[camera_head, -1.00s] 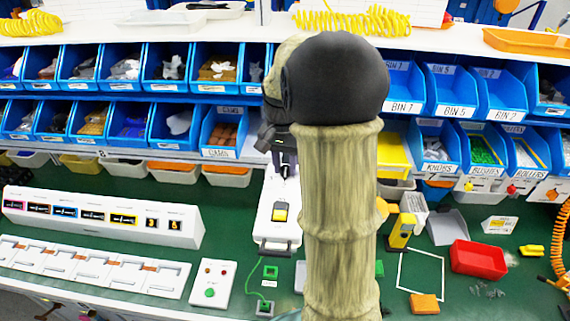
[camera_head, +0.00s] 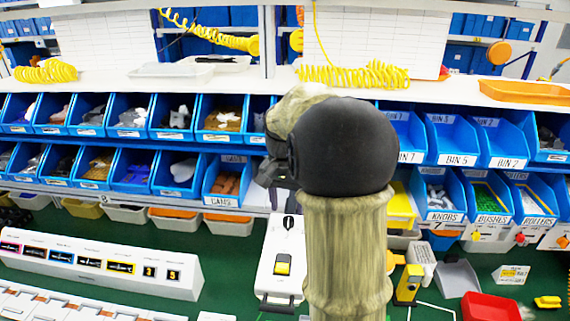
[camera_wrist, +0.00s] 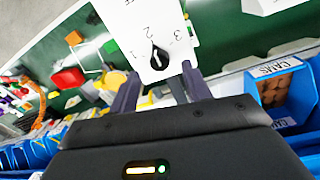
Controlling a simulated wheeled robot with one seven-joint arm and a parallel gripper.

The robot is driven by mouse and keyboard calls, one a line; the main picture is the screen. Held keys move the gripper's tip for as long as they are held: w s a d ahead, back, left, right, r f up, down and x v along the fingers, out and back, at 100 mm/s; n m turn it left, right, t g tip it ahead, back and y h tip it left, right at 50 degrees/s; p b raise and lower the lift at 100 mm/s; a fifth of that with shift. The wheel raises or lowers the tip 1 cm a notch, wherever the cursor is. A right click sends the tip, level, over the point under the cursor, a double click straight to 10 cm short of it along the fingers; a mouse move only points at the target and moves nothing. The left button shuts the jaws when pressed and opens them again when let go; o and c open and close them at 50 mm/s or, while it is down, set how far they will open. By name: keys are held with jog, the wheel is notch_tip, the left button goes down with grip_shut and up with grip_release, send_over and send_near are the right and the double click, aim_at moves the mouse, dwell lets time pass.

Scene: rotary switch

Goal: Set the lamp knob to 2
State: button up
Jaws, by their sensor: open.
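The white lamp box (camera_head: 283,245) stands on the green bench with a black knob (camera_head: 289,222) near its far end and a yellow rocker switch (camera_head: 282,265) below it. In the wrist view, the black teardrop knob (camera_wrist: 158,58) sits on the white panel (camera_wrist: 140,18) among the marks 1, 2 and 3. Its pointed end faces roughly toward the 2; the exact setting is hard to tell. My gripper (camera_wrist: 160,72) is open and empty, its fingers spread on either side of the knob in the picture. Contact is not visible. In the head view my arm partly hides my gripper (camera_head: 272,170).
Blue bins stand in rows behind the bench, with a CAMS bin (camera_wrist: 285,90) close beside my gripper in the wrist view. A white display box (camera_head: 100,265) is at left. A yellow block (camera_head: 408,285) and red tray (camera_head: 490,307) are at right.

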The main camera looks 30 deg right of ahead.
aim_at(285, 218)
notch_tip(285, 218, up, 13)
jog(key=b, duration=0.1)
jog(key=shift+w+a+r, duration=0.2)
jog(key=shift+a, duration=0.05)
dwell(0.4)
